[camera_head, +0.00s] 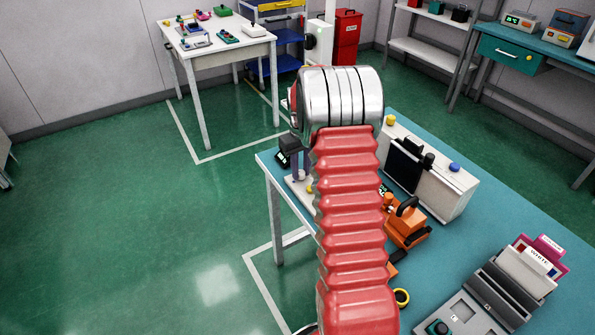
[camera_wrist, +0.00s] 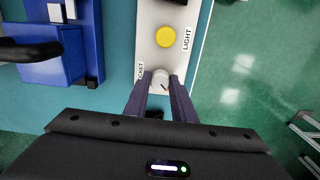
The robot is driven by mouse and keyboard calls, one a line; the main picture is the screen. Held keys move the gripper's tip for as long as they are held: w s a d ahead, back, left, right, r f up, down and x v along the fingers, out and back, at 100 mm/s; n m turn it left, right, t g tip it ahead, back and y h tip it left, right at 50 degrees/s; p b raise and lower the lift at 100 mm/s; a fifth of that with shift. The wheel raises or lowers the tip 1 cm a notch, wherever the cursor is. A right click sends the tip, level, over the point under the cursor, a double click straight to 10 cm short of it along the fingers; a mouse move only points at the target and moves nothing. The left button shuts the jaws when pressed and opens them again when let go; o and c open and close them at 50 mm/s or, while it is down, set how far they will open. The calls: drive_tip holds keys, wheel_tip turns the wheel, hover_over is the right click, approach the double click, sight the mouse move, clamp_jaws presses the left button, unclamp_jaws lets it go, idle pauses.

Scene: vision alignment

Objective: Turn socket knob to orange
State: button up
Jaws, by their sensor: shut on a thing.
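The socket knob (camera_wrist: 160,77) is a small pale knob on a white panel (camera_wrist: 150,50) in the wrist view. My gripper (camera_wrist: 160,84) is shut on it, with one dark purple finger on either side. The label by the knob is partly hidden and reads "CKET". No orange mark shows near the knob. In the head view my gripper (camera_head: 300,170) points down at the panel beside my red arm, and the knob cannot be made out there.
A yellow button (camera_wrist: 165,37) labelled "LIGHT" sits beyond the knob. A blue box (camera_wrist: 55,55) with a black handle stands left of the panel. In the head view, an orange device (camera_head: 405,225) and a white box (camera_head: 455,190) stand on the teal table (camera_head: 540,215).

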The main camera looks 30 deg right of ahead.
sight(301, 171)
drive_tip(key=shift+s+f+m, duration=0.15)
drive_tip(key=shift+s+m, duration=0.05)
drive_tip(key=shift+m, duration=1)
drive_tip(key=o, duration=1)
drive_tip(key=shift+o, duration=0.3)
drive_tip(key=shift+w, duration=0.1)
drive_tip(key=shift+r, duration=0.25)
wheel_tip(301, 171, up, 13)
drive_tip(key=shift+r, duration=0.2)
drive_tip(key=shift+w, duration=0.15)
